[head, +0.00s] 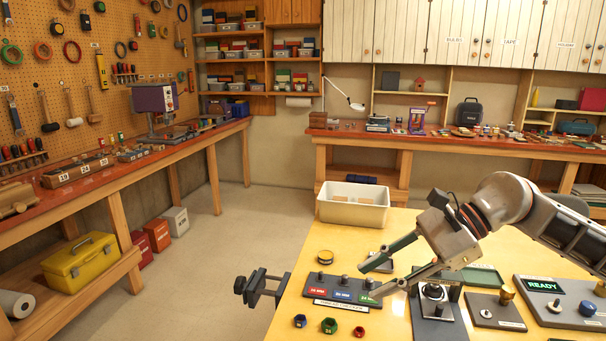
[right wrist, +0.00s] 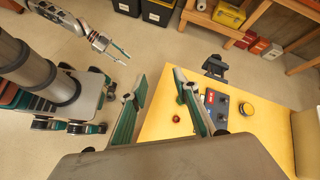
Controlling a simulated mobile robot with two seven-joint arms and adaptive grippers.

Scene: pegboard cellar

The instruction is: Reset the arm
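My right arm comes in from the right in the head view. Its gripper (head: 367,281) is open with its two fingers spread and nothing between them. It hangs above the yellow tabletop (head: 420,222), over the right end of a dark block with coloured labels (head: 340,290). The right wrist view shows the same open fingers (right wrist: 160,75) near the table's edge. My left gripper is outside the head view. In the right wrist view it shows small, with its fingers (right wrist: 127,60) apart and empty, out over the floor.
A cream bin (head: 352,212) stands at the table's back. Several coloured nuts (head: 329,326) lie near the front. A black clamp (head: 262,287) juts from the left edge. A dark stand (head: 435,300) and a panel reading READY (head: 543,286) stand to the right.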

